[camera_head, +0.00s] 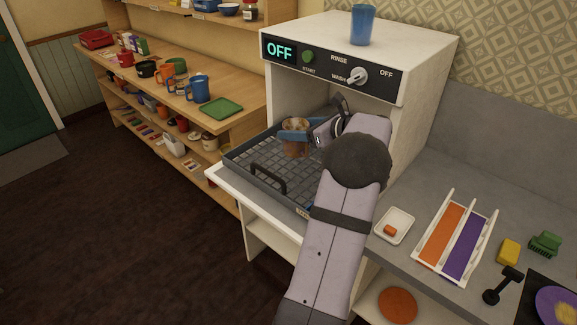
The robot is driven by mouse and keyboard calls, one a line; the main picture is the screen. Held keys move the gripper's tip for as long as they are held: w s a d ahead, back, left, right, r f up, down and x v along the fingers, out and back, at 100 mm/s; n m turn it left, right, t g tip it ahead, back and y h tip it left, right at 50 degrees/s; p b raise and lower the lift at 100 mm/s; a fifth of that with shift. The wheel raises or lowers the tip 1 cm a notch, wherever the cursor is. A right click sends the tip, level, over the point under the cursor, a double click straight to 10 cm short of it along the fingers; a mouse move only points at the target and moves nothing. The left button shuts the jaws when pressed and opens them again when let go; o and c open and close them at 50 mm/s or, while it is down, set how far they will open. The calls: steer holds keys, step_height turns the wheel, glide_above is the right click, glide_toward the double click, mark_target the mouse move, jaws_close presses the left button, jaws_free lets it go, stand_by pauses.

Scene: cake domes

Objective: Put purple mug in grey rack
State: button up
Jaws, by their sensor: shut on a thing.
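The grey rack (262,163) is a dark tray with a gridded floor and a front handle, pulled partly out of the white washing machine (425,75). No clearly purple mug shows. My arm hides the rack's right side.
The machine's display reads OFF, and a blue cup (362,24) stands on top. The grey counter (405,262) at right holds a white dish (395,225), an orange-and-purple striped holder (455,240) and sponges. Wooden shelves (235,92) with several mugs stand at left.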

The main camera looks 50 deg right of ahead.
steer(key=shift+f+p, duration=1.35)
steer(key=shift+f, duration=3.6)
steer(key=shift+f, duration=0.2)
steer(key=o, duration=1.3)
steer(key=shift+r, duration=0.15)
steer(key=shift+b+v, duration=2.2)
steer(key=shift+v, duration=3.85)
